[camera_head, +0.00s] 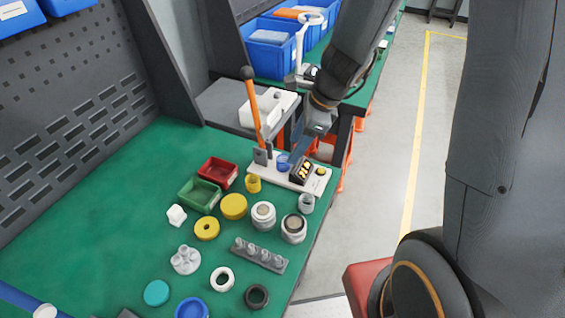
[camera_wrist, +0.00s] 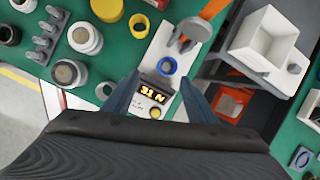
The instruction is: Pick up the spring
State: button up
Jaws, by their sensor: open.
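I cannot make out a coiled spring for certain in either view. My gripper (camera_wrist: 161,79) is open above the white tester base, its two dark fingers apart with nothing between them. In the head view my gripper (camera_head: 296,157) hangs over the same tester. A blue ring-shaped part (camera_wrist: 166,75) sits on the tester just beyond the fingertips; it also shows in the head view (camera_head: 283,162), partly hidden.
A green tray (camera_head: 199,196) and a red tray (camera_head: 217,174) stand left of the tester. Yellow rings, jar-like white parts and a grey peg rack (camera_head: 258,256) lie nearby. A white box (camera_head: 262,110) is behind the lever. The green bench (camera_head: 90,220) is clear at left.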

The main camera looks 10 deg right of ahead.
aim_at(283, 158)
jog(key=shift+w+a+f+m+b, duration=0.1)
jog(key=shift+w+a+f+m, duration=0.4)
jog(key=shift+f, duration=0.85)
jog(key=shift+w+a+f+m+b, duration=0.15)
jog(key=shift+w+a+f+m, duration=0.3)
jog(key=shift+f, duration=0.95)
jog(key=shift+w+a+f+m+b, duration=0.1)
jog(key=shift+w+a+f+m, duration=0.4)
jog(key=shift+f, duration=0.85)
jog(key=shift+w, duration=0.1)
jog(key=shift+c, duration=0.4)
jog(key=c, duration=1.1)
jog(key=shift+c, duration=0.2)
jog(key=shift+r+y, duration=0.15)
jog(key=shift+y, duration=0.15)
notch_tip(283, 158, up, 10)
jog(key=p, duration=0.1)
jog(key=shift+p, duration=0.4)
